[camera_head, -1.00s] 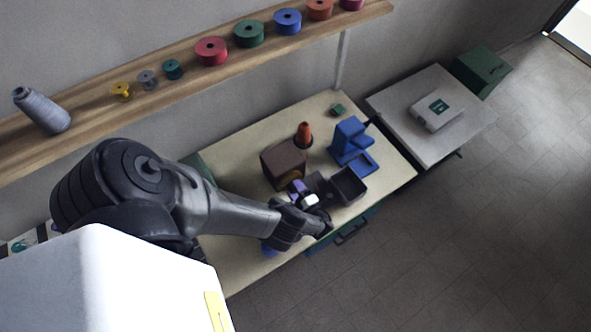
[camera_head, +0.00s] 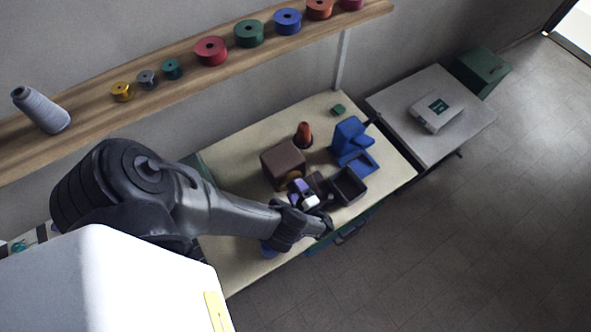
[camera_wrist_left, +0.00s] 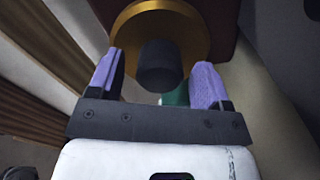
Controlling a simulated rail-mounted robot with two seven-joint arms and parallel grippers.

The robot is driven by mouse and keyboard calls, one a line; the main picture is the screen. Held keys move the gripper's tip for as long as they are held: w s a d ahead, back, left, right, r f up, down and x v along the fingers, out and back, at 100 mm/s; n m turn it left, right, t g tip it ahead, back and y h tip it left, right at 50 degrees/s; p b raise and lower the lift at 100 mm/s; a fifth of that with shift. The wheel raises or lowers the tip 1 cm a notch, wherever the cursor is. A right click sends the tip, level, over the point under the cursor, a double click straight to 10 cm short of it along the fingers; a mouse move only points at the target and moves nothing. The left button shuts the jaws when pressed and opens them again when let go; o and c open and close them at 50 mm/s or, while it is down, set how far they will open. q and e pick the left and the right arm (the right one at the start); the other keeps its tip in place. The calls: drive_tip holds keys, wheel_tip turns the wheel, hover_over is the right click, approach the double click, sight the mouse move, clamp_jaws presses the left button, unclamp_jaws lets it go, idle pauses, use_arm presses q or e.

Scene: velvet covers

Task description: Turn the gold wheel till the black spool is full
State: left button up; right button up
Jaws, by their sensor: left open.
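The gold wheel (camera_wrist_left: 191,35) is on the front of a dark brown box and has a dark round knob (camera_wrist_left: 160,66) standing out from it. In the head view only a bit of the wheel (camera_head: 294,175) shows beside the brown box (camera_head: 282,160). My left gripper (camera_wrist_left: 157,79) is open, its two purple fingertips on either side of the knob with gaps visible. In the head view my left gripper (camera_head: 298,189) is at the wheel side of the box. I cannot make out the black spool. My right gripper is not in view.
A black open tray (camera_head: 349,185) and a blue stand (camera_head: 351,138) are right of the box. A shelf (camera_head: 100,128) with several spools runs along the wall. The cream table (camera_head: 232,262) has bare room at front left.

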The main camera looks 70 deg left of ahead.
use_arm(q)
drive_tip(key=d+b, duration=0.1)
drive_tip(key=d, duration=0.3)
drive_tip(key=w+d, duration=0.1)
drive_tip(key=d, duration=0.4)
drive_tip(key=w+d+b, duration=0.1)
drive_tip(key=d, duration=0.3)
drive_tip(key=shift+d+b, duration=0.15)
drive_tip(key=shift+b, duration=0.2)
